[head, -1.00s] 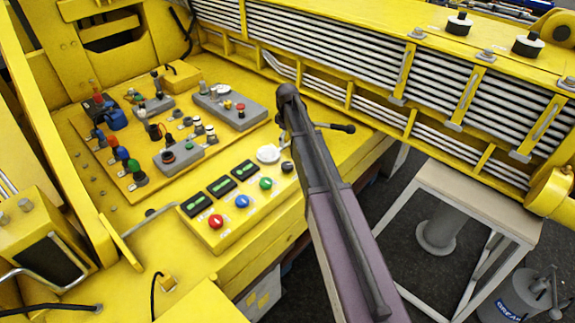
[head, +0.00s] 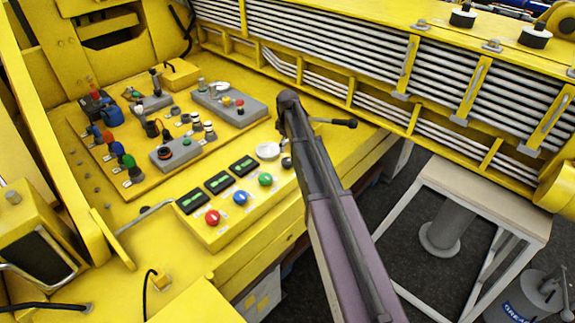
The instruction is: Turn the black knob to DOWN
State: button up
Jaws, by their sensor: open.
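The black knob (head: 287,162) is at the right end of a row of knobs on a yellow control box (head: 235,225). It is small and dark, just left of my arm, which crosses the picture in front of the box's right edge. Its pointer and the lettering around it are too small to read. My gripper cannot be made out in this view.
Beside the black knob are a green knob (head: 265,179), a blue knob (head: 241,198), a red knob (head: 212,217) and a white dial (head: 268,151). A lever (head: 344,122) sticks out behind my arm. A pale-topped table (head: 488,195) stands at the right.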

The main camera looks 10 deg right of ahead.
aim_at(287, 161)
jog(key=shift+f+b, duration=3.7)
jog(key=shift+f, duration=0.3)
jog(key=c, duration=1.1)
